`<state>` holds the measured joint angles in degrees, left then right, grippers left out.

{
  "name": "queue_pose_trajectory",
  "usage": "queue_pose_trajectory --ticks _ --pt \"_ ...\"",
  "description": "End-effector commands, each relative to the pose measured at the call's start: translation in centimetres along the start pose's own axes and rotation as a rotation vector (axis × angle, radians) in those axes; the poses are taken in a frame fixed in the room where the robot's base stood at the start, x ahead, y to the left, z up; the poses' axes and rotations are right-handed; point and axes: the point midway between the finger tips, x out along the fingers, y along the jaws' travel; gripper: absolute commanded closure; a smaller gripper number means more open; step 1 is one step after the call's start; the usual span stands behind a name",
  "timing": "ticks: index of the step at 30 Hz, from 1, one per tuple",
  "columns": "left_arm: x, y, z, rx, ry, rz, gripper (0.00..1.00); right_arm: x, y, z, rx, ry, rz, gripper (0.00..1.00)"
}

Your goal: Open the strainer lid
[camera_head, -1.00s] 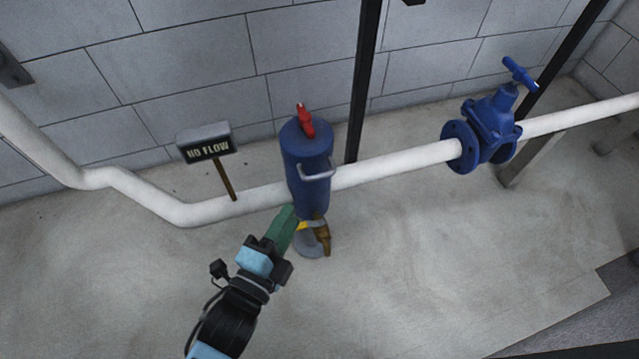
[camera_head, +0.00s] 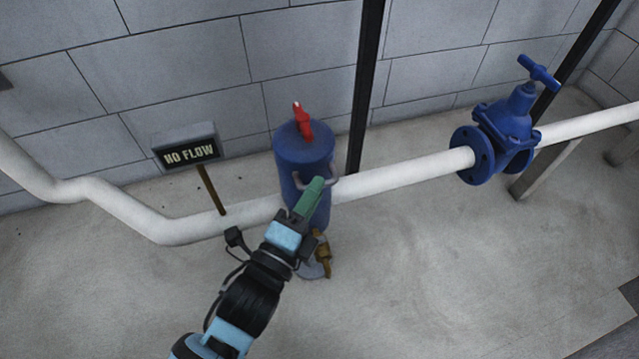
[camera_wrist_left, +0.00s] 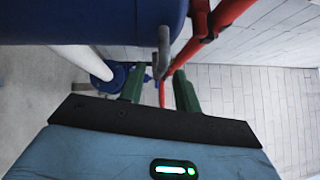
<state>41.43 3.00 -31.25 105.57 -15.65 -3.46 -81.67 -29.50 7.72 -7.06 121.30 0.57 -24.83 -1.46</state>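The blue strainer (camera_head: 303,153) stands upright on the white pipe. A red lever (camera_head: 302,120) sits on its top and a grey U-shaped handle (camera_head: 331,182) sticks out from its front. My left gripper (camera_head: 314,188), with green fingers, is at the strainer's front, close to this handle. In the left wrist view the fingers of my left gripper (camera_wrist_left: 159,88) are apart with nothing held between them. There the grey handle (camera_wrist_left: 163,50) hangs just beyond the gap, below the blue strainer body (camera_wrist_left: 90,22). Contact cannot be told. My right gripper is not in view.
A white pipe (camera_head: 405,171) runs across to a blue gate valve (camera_head: 505,128) at the right. A "NO FLOW" sign (camera_head: 187,150) stands left. A brass valve (camera_head: 322,255) is low on the strainer. Black posts and a block wall stand behind. The front floor is clear.

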Motion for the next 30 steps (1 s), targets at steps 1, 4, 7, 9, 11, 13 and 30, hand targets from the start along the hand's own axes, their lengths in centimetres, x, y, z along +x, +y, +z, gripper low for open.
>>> queue_pose_trajectory --ticks 1,4,7,9,11,13,30 --pt "0.8 0.1 0.0 -0.002 0.000 -0.001 0.67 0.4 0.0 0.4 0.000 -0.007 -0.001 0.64" --pt "1.8 0.1 0.0 -0.002 0.000 -0.001 0.67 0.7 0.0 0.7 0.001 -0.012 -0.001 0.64" --pt "2.5 0.1 0.0 -0.001 0.000 0.000 0.67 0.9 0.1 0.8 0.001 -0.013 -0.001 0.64" --pt "2.7 0.1 0.0 -0.001 0.000 0.001 0.67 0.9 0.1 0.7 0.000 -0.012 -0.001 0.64" --pt "2.8 0.1 0.0 -0.001 0.000 0.001 0.67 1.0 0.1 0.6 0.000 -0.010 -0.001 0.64" --pt "2.8 0.0 0.0 -0.001 0.000 0.001 0.67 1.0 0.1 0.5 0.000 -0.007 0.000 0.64" --pt "2.8 -0.1 0.0 -0.002 0.000 -0.001 1.00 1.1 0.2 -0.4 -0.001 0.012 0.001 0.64"
